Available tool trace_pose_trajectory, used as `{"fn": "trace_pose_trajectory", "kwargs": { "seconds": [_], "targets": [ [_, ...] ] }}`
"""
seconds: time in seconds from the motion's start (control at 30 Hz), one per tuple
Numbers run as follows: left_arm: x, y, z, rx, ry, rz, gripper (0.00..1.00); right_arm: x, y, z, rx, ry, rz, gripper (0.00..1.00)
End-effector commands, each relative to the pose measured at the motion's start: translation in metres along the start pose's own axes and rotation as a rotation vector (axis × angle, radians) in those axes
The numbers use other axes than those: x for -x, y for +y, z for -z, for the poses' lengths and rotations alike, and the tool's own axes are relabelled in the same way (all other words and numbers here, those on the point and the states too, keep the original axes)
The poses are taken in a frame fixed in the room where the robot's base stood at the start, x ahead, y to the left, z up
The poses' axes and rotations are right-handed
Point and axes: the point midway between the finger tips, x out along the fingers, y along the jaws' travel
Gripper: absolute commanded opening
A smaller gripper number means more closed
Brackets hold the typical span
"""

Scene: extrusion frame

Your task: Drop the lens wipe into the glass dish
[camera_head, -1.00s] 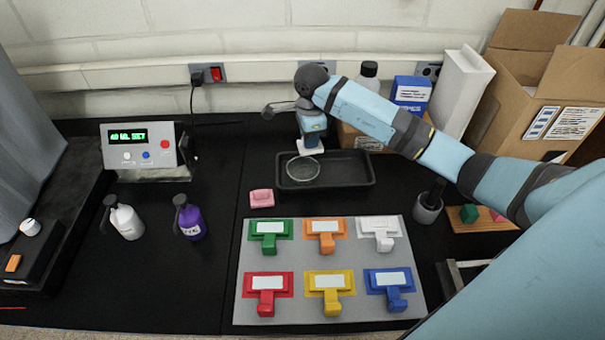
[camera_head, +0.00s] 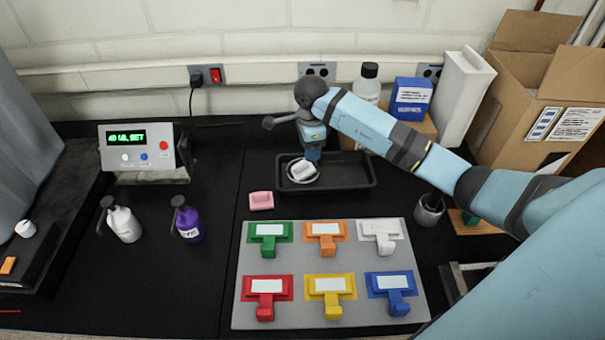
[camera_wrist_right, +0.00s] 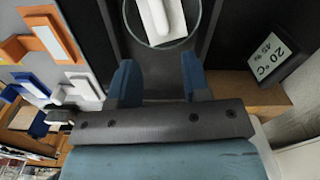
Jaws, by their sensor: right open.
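The lens wipe (camera_head: 302,170) is a small white folded piece lying inside the round glass dish (camera_head: 313,179). The dish sits in the left part of a black tray. My right gripper (camera_head: 313,156) is just beyond and above the dish, pointing down. In the right wrist view its two blue fingers (camera_wrist_right: 160,82) are spread with nothing between them. That view also shows the wipe (camera_wrist_right: 160,16) within the dish (camera_wrist_right: 190,26), apart from the fingers. The top of the dish is cut off there. My left gripper is not in view.
The black tray (camera_head: 352,186) surrounds the dish. A pink block (camera_head: 261,201) lies left of it. A grey board (camera_head: 340,257) with several coloured holders is in front. A bottle (camera_head: 367,83) and blue box (camera_head: 410,98) stand behind right.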

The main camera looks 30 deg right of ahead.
Motion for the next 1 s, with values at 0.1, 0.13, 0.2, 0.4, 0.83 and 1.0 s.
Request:
{"fn": "trace_pose_trajectory", "kwargs": {
  "seconds": [0.1, 0.13, 0.2, 0.4, 0.83, 1.0],
  "targets": [
    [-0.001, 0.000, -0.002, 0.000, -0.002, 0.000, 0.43, 0.005, -0.001, 0.000, 0.000, 0.000, 0.002, 0.44],
    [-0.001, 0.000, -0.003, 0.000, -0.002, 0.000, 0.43, 0.007, -0.001, 0.000, 0.001, 0.000, 0.002, 0.44],
    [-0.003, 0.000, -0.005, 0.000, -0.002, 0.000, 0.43, 0.017, -0.001, 0.000, 0.001, 0.001, 0.004, 0.44],
    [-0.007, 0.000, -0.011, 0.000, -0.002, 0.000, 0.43, 0.060, -0.001, 0.001, 0.001, 0.001, 0.007, 0.44],
    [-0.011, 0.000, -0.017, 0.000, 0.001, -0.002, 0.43, 0.133, 0.000, 0.000, 0.000, 0.000, 0.002, 0.44],
    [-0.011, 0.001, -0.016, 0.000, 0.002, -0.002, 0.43, 0.138, 0.000, 0.000, 0.000, 0.000, 0.000, 0.44]
  ]
}}
